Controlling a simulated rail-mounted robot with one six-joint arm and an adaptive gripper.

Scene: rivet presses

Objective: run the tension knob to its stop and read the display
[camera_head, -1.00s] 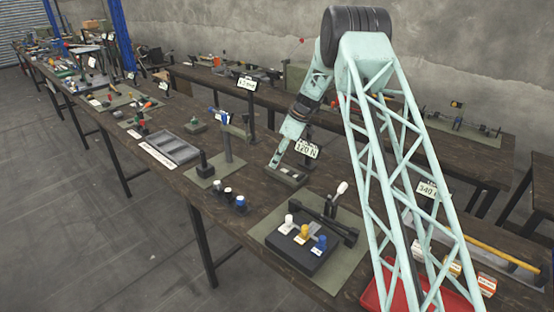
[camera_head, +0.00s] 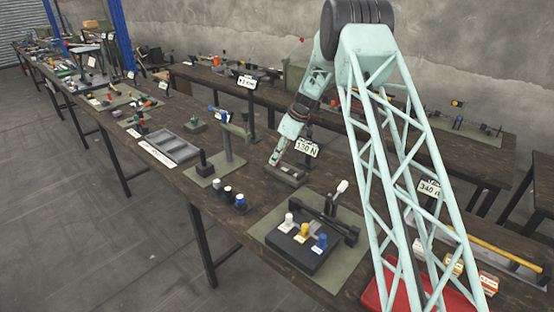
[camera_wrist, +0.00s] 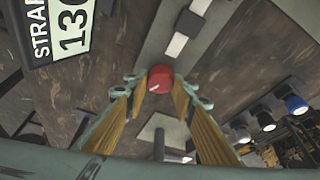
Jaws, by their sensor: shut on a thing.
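The red tension knob (camera_wrist: 160,79) with a white mark on its face sits between my fingertips in the wrist view. My gripper (camera_wrist: 158,86) is shut on it, one finger on each side. The display (camera_head: 306,148) stands beside my gripper and reads 130 N. In the wrist view the display (camera_wrist: 60,30) shows "STRA…" and 130, cut off by the frame edge.
A black box with white, yellow and blue knobs (camera_head: 303,246) stands on a green mat in front. Three small capped posts (camera_head: 228,194) and an upright post stand to the left. Another display (camera_head: 429,189) reading 340 stands at right. A red tray (camera_head: 376,292) lies at front right.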

